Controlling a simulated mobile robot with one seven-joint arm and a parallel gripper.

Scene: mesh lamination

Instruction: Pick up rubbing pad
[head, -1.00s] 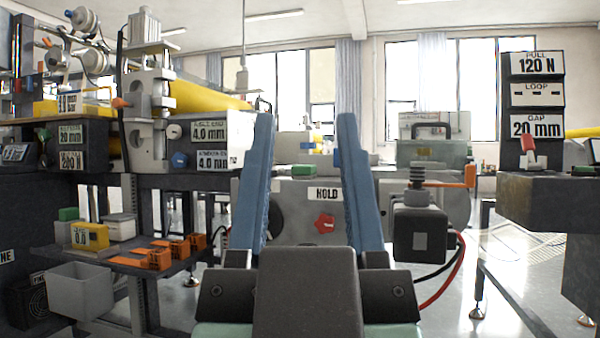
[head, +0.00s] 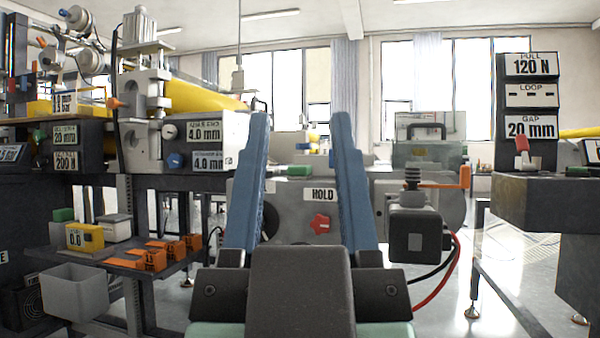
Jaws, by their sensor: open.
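I cannot tell for certain which thing is the rubbing pad. A small green block (head: 63,214) sits at the back of the lower left shelf. Another small green piece (head: 299,171) shows between my fingers on the grey machine. Both are well beyond my fingers, and nothing touches the jaws.
The dark shelf (head: 60,257) at left carries a yellow gauge (head: 84,237), a white box (head: 116,228) and several orange blocks (head: 150,259). A grey bin (head: 75,290) hangs below it. A black motor (head: 415,236) stands right of my gripper. Open floor lies at right.

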